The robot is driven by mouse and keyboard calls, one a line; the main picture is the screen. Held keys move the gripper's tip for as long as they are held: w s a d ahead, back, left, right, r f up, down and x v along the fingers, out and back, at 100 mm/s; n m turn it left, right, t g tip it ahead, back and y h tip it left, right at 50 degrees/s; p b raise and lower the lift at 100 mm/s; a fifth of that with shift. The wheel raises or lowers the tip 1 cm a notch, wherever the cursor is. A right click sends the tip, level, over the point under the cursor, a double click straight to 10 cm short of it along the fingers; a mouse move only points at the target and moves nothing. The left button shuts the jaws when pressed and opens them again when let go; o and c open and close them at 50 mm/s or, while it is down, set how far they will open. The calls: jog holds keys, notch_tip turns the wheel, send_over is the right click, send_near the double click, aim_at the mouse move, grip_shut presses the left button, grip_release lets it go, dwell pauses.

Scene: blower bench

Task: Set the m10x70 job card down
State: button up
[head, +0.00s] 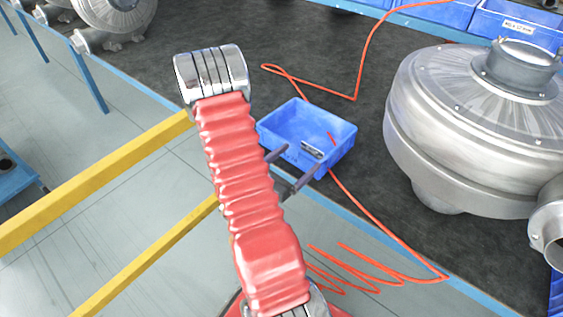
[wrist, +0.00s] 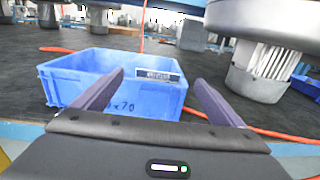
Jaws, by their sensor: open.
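A small card-like piece (head: 312,149) with a pale face shows inside the blue bin (head: 263,135), by its near wall. In the wrist view the card (wrist: 158,75) shows at the bin's near rim, with print too small to read. It is unclear whether it rests on the rim or just behind it. The bin's front (wrist: 150,105) carries dark lettering ending in "70". My gripper (head: 292,165) is open and empty at the bin's near side. In the wrist view its two dark fingers (wrist: 160,77) frame the card, which appears just beyond the tips.
A large silver blower (head: 450,110) stands right of the bin on the dark bench top. An orange cord (head: 375,210) runs past the bin and over the bench edge. Several blue bins (head: 515,25) line the back. Yellow rails (head: 95,185) stand left.

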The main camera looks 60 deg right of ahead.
jog(key=s+a+r+m+g+y, duration=0.2)
jog(key=a+r+m+g+y, duration=0.25)
jog(key=a+r+m, duration=0.6)
jog(key=w+a+r+m+t+y, duration=0.1)
jog(key=w+a+r+t+y, duration=0.1)
jog(key=a, duration=0.9)
jog(key=w+a+r+m+t+y, duration=0.2)
jog(key=a+r+t+y, duration=0.3)
jog(key=a, duration=0.7)
jog(key=w+a+r+m+t+y, duration=0.2)
jog(key=w+a+r+t+y, duration=0.2)
jog(key=a, duration=0.7)
jog(key=shift+w+a+t+y, duration=0.2)
jog(key=shift+a+t+y, duration=0.05)
jog(key=shift+t+y, duration=0.9)
